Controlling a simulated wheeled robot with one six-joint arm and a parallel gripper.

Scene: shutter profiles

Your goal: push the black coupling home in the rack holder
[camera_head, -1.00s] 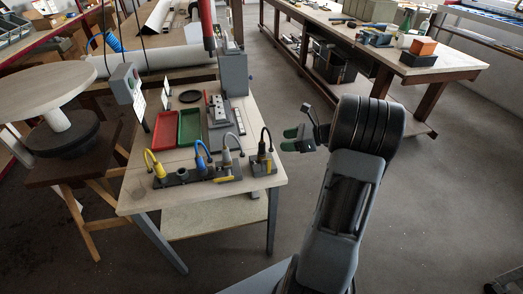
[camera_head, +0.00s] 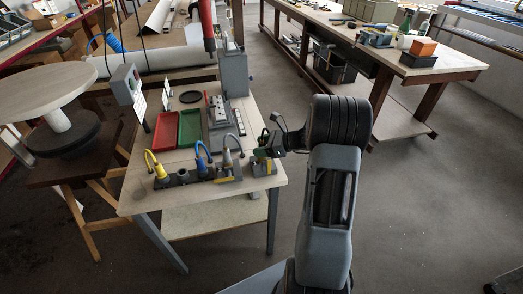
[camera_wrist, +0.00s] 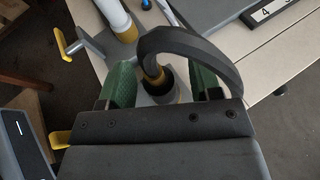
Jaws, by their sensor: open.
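The black coupling (camera_wrist: 153,76) stands in the holder (camera_head: 265,168) at the right front corner of the table. In the wrist view it has a yellow-brown ring, and a thick black cable (camera_wrist: 190,38) arches from it. My gripper (camera_wrist: 162,88) is open, with one green finger on each side of the coupling. I cannot tell whether the fingers touch it. In the head view my gripper (camera_head: 266,149) covers most of the coupling. How deep the coupling sits in the holder is hidden.
To the left stand a grey coupling (camera_head: 228,160), a blue coupling (camera_head: 202,163) and a yellow coupling (camera_head: 160,172). A red tray (camera_head: 165,131) and a green tray (camera_head: 190,127) lie behind. A yellow-tipped lever (camera_wrist: 66,46) is close by. Right of the table is open floor.

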